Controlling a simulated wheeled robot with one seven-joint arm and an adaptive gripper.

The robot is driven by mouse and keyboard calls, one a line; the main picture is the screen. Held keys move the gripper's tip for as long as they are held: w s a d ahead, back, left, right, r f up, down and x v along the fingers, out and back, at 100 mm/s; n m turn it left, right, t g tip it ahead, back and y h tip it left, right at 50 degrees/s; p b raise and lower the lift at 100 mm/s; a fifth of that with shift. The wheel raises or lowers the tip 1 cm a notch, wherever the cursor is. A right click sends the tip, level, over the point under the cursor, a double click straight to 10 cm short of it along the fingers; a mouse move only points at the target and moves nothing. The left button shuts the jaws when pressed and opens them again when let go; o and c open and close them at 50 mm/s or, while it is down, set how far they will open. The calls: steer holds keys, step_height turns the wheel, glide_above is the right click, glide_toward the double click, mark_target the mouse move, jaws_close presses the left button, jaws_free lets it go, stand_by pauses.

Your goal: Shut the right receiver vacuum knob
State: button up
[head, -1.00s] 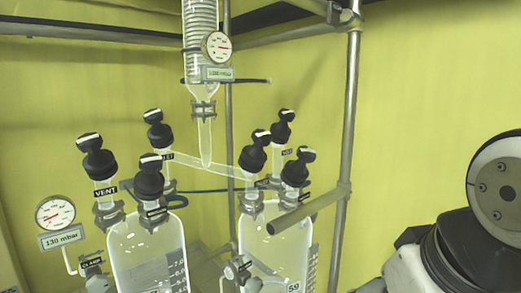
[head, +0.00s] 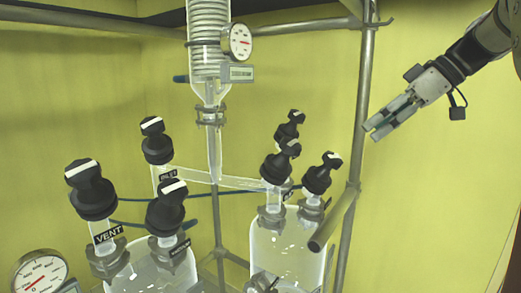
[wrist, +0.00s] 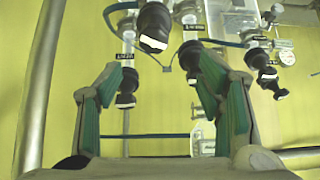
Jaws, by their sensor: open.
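The right receiver (head: 287,248) is a clear glass vessel with several black knobs, each with a white mark. They are a back knob (head: 289,126), a middle knob (head: 279,163) and a right knob (head: 321,173). Their labels are too small or hidden to read, so I cannot tell which is the vacuum knob. My gripper (head: 375,130) is open and empty, up and to the right of these knobs, apart from them. In the wrist view, its green-padded fingers (wrist: 157,75) frame black knobs beyond, including one near the left finger (wrist: 126,88).
The left receiver (head: 150,270) carries similar knobs, one labelled VENT (head: 90,188). A glass column (head: 208,60) with a gauge (head: 238,41) hangs at the centre. A metal post (head: 361,110) stands between the right receiver and my gripper. A short bar (head: 330,222) juts forward beside the receiver.

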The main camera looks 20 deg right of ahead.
mark_target(334, 156)
steer(key=x, duration=0.4)
steer(key=p+x, duration=0.1)
steer(key=x, duration=0.4)
steer(key=w+p+x, duration=0.1)
steer(key=x, duration=0.3)
steer(key=shift+w+d, duration=0.1)
steer(key=shift+d, duration=0.05)
steer(key=shift+c, duration=0.5)
steer(key=c, duration=1)
